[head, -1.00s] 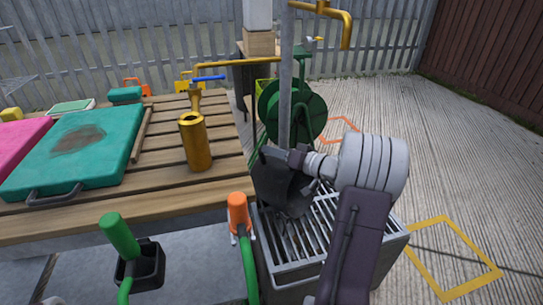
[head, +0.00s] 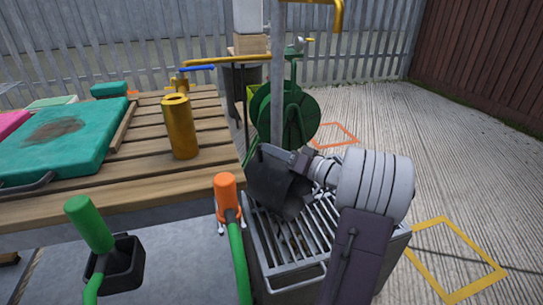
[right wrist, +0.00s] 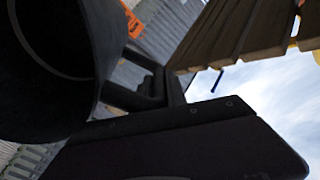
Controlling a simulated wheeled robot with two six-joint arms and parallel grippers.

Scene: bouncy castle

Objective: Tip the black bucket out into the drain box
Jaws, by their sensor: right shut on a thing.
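The black bucket (head: 277,181) is tilted above the slatted grate of the grey metal drain box (head: 290,276) in the head view. My right gripper (head: 301,162) is shut on the bucket at its upper right side. In the right wrist view the bucket's dark round mouth (right wrist: 45,65) fills the left, and its black handle (right wrist: 140,95) is beside the dark gripper (right wrist: 170,110). I cannot tell whether anything is left inside the bucket. Small bits show between the grate bars, too small to identify. My left gripper is not in view.
A grey post (head: 277,90) and a green hose reel (head: 290,115) stand behind the bucket. A slatted wooden table (head: 145,185) with a gold cylinder (head: 180,127) is at left. An orange-topped green hose (head: 228,195) hangs close to the box.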

